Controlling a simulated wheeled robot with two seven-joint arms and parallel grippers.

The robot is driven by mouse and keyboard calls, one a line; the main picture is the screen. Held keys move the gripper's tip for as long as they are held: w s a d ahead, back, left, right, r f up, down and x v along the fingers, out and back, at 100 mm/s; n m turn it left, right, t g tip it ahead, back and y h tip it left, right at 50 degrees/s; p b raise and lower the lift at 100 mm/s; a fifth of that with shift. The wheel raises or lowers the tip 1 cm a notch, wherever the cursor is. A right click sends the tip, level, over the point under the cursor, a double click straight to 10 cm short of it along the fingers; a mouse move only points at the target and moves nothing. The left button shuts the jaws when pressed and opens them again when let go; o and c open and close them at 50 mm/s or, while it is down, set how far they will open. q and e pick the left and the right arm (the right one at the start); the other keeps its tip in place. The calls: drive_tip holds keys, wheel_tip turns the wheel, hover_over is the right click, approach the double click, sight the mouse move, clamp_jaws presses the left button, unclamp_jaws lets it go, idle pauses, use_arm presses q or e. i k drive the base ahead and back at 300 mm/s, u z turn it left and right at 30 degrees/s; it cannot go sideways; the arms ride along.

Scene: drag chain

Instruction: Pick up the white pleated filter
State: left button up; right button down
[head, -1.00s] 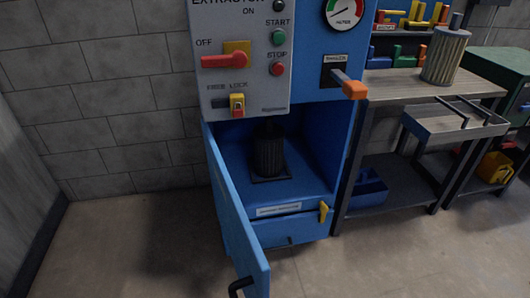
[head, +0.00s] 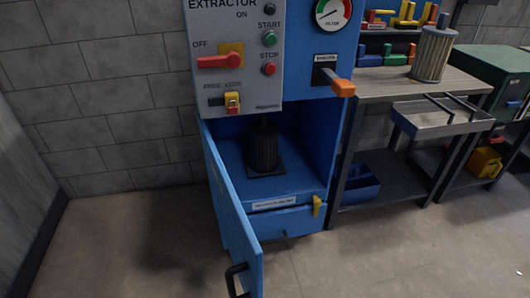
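A light pleated filter (head: 432,54), pale beige-white with a dark cap, stands upright on the wooden top of a workbench (head: 385,85) at the upper right. A second pleated filter (head: 264,150), dark grey to black, stands upright inside the open compartment of the blue extractor cabinet (head: 290,182). Neither of my grippers shows in the head view, so nothing is seen touching either filter.
The cabinet door (head: 232,215) stands open toward me, with a black handle (head: 237,280) at its lower end. An orange-tipped lever (head: 340,85) juts from the cabinet. A grey tray (head: 440,121) sits at the bench front. The floor in front is clear.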

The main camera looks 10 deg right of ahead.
sight(263, 134)
drive_tip(key=k, duration=1.1)
drive_tip(key=z, duration=0.9)
drive_tip(key=i, duration=3.4)
drive_tip(key=u, duration=0.8)
